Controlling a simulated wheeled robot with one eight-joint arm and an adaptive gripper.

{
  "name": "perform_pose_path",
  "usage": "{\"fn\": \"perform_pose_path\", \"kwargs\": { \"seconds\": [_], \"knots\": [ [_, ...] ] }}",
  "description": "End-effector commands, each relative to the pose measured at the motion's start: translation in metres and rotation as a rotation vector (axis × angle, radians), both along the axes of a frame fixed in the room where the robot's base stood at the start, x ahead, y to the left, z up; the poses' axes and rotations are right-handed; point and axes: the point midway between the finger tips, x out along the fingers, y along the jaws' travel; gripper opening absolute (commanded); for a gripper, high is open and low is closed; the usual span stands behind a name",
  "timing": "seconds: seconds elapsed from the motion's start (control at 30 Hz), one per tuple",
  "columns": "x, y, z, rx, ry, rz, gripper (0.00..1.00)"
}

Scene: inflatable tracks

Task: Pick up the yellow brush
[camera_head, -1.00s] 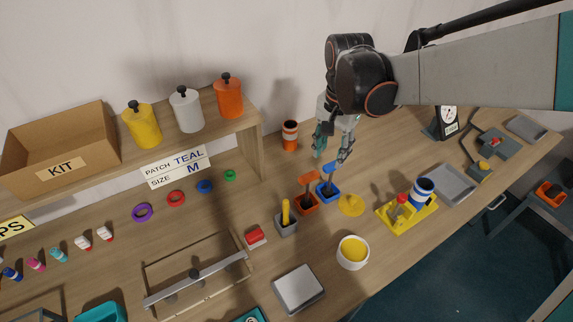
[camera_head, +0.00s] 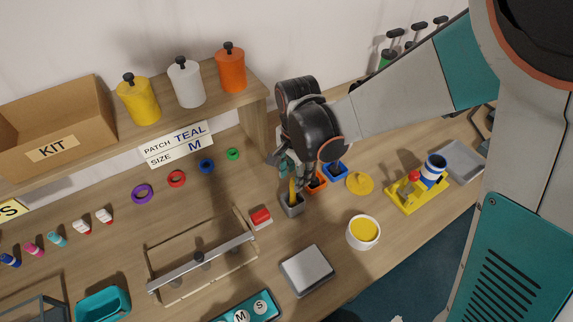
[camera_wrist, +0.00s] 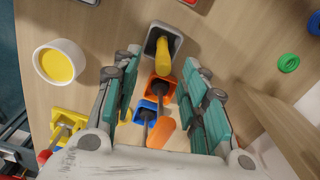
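The yellow brush (camera_wrist: 164,58) stands handle up in a grey holder (camera_wrist: 151,33) in the wrist view. In the head view the grey holder (camera_head: 292,207) sits on the workbench, and the upper brush is partly hidden by my gripper. My gripper (camera_wrist: 162,80) is open, with its teal finger pads spread wide on either side in the wrist view. The yellow handle shows ahead of the gap between the fingertips. I see no contact between pads and handle. In the head view my gripper (camera_head: 290,165) hangs close above the holder.
An orange holder (camera_head: 316,184) and a blue holder (camera_head: 337,171), each with a brush, stand in a row beside the grey one. A red block (camera_head: 261,218) lies left of it. A white cup of yellow paste (camera_head: 364,232) and a grey slab (camera_head: 307,270) are nearer.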

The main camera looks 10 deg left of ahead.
Motion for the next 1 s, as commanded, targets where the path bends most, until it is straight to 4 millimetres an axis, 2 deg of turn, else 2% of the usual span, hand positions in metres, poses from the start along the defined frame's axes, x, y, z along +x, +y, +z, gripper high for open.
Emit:
{"fn": "perform_pose_path", "kwargs": {
  "seconds": [0.17,0.5,0.73,0.77,0.93,1.0],
  "knots": [
    [0.001,0.000,-0.009,0.000,0.000,-0.001,0.40],
    [0.004,0.003,-0.053,0.000,0.000,-0.001,0.40],
    [0.003,0.003,-0.055,0.000,0.000,-0.001,0.40],
    [0.003,0.003,-0.055,0.000,0.000,-0.002,0.38],
    [0.003,0.003,-0.054,0.000,0.000,-0.002,0.00],
    [0.003,0.003,-0.054,0.000,0.000,-0.002,0.00]
  ]
}}
